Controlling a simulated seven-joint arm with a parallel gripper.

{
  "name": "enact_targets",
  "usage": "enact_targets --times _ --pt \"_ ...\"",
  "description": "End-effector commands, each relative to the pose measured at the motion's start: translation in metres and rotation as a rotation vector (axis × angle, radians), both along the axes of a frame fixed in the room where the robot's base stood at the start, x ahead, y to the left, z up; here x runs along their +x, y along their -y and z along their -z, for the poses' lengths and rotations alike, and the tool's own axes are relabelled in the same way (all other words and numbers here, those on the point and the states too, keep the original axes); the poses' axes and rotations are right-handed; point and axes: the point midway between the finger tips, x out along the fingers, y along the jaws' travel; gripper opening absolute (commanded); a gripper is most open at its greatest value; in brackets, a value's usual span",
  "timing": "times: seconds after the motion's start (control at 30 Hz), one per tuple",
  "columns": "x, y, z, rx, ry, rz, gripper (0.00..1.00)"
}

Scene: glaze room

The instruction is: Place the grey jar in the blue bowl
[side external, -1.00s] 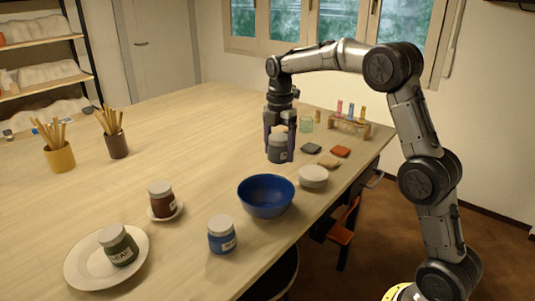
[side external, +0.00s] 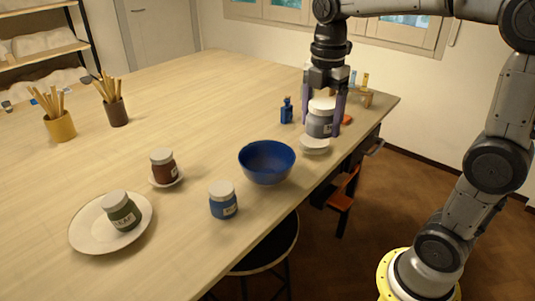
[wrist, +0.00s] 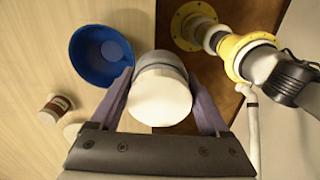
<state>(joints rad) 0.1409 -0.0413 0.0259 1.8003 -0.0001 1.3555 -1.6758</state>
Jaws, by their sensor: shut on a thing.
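The grey jar (side external: 319,124) with a white lid is held upright between the fingers of my gripper (side external: 322,112), which is shut on it. The jar is to the right of and behind the blue bowl (side external: 266,168), apart from it, and appears raised above the table near a small white dish. The blue bowl stands on the table and looks empty. In the wrist view, the jar's white lid (wrist: 161,95) fills the space between my fingers, and the bowl (wrist: 80,68) is up and to the left. The lid hides most of the jar there.
A small white dish (side external: 314,147) is just below the jar in the picture. A blue bottle (side external: 287,110) stands behind the bowl. A blue jar (side external: 223,204), a brown jar (side external: 162,167) and a green jar (side external: 121,214) on a plate (side external: 90,240) are to the left.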

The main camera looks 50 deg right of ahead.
Motion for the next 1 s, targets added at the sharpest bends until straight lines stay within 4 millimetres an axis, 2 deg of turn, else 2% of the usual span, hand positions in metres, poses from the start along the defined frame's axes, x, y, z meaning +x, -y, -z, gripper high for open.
enact_targets --times 0.1,0.2,0.27,0.6,0.8,1.0 --pt "-0.011 -0.009 -0.012 0.000 0.003 -0.025 0.08" --pt "-0.006 -0.011 -0.013 0.000 -0.002 -0.034 0.08" --pt "0.003 -0.011 -0.008 0.000 -0.005 -0.036 0.08" --pt "0.079 -0.002 0.026 0.000 -0.002 -0.035 0.08" --pt "0.105 0.000 0.059 0.000 -0.003 -0.035 0.08" --pt "0.118 0.002 0.073 0.000 0.000 -0.035 0.08"
